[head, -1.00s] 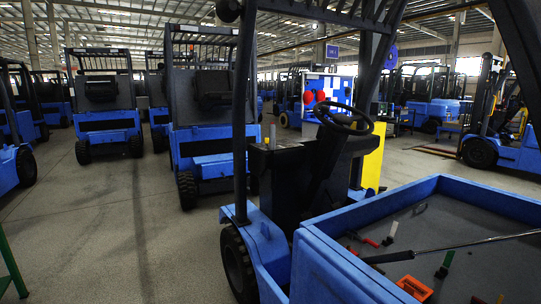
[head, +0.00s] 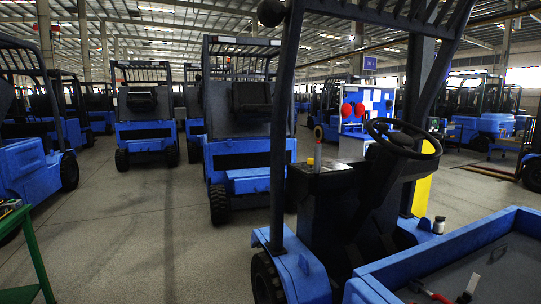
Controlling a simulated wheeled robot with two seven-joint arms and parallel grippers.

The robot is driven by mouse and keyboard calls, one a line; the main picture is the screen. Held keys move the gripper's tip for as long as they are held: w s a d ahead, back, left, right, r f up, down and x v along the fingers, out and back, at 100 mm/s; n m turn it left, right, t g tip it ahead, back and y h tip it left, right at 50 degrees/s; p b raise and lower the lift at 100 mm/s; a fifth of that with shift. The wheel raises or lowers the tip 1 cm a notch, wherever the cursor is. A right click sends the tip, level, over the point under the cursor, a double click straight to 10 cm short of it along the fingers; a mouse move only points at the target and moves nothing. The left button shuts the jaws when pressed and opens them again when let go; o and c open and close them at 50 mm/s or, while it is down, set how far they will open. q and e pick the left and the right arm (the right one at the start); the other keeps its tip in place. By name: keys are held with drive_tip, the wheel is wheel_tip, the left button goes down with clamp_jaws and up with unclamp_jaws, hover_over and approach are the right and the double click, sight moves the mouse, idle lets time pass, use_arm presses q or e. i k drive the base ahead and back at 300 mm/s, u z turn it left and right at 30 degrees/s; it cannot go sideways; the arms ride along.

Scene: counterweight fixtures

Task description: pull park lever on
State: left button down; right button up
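The nearest blue forklift (head: 300,275) stands at the right of the head view, with a black steering wheel (head: 428,152) and a dark console (head: 335,190). A small upright grey piece with an orange-red tip (head: 317,157) stands on the console top, left of the steering wheel. I cannot tell whether it is the park lever or which way it is set. Neither of my grippers is in view.
A blue-walled bed (head: 440,262) holding small loose tools fills the lower right. A green stand (head: 32,255) is at the left edge. Parked forklifts (head: 145,110) line the back. Grey floor (head: 150,230) is clear at left.

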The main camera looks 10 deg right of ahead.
sight(318, 147)
drive_tip(key=i, duration=0.8)
drive_tip(key=z, duration=1)
drive_tip(key=i, duration=0.6)
drive_tip(key=z, duration=0.55)
